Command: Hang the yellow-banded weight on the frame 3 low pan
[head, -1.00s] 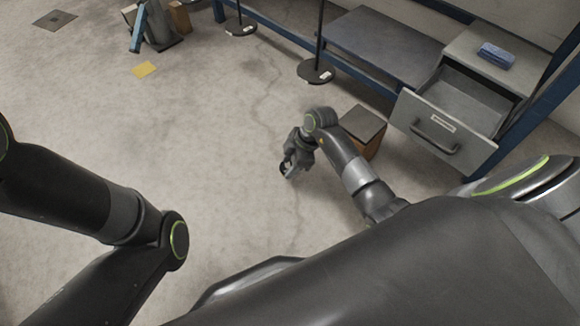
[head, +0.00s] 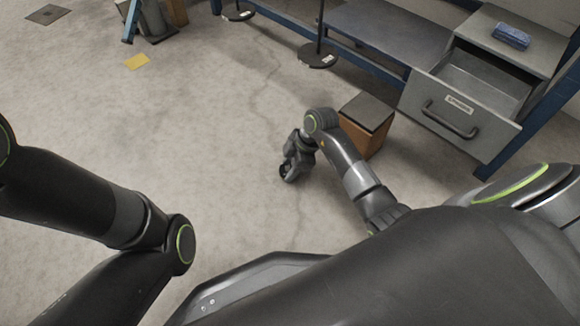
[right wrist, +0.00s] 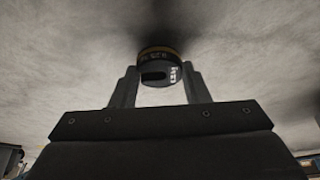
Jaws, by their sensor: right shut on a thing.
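The yellow-banded weight (right wrist: 160,68) shows in the right wrist view as a dark round piece with a thin yellow band, white marks and a dark slot. My right gripper (right wrist: 160,88) is shut on it, one finger on each side. In the head view my right gripper (head: 288,172) hangs above bare floor, left of a brown box; the weight is hardly distinguishable there. My left arm shows at the left of the head view, but its gripper is out of view. No lever frame or low pan can be made out for certain.
An open grey drawer (head: 463,118) juts from the blue-framed bench on the right, with a blue item (head: 511,36) on top. A brown box (head: 366,128) stands beside my right forearm. Black round stand bases (head: 319,56) are at the back. Middle floor is clear.

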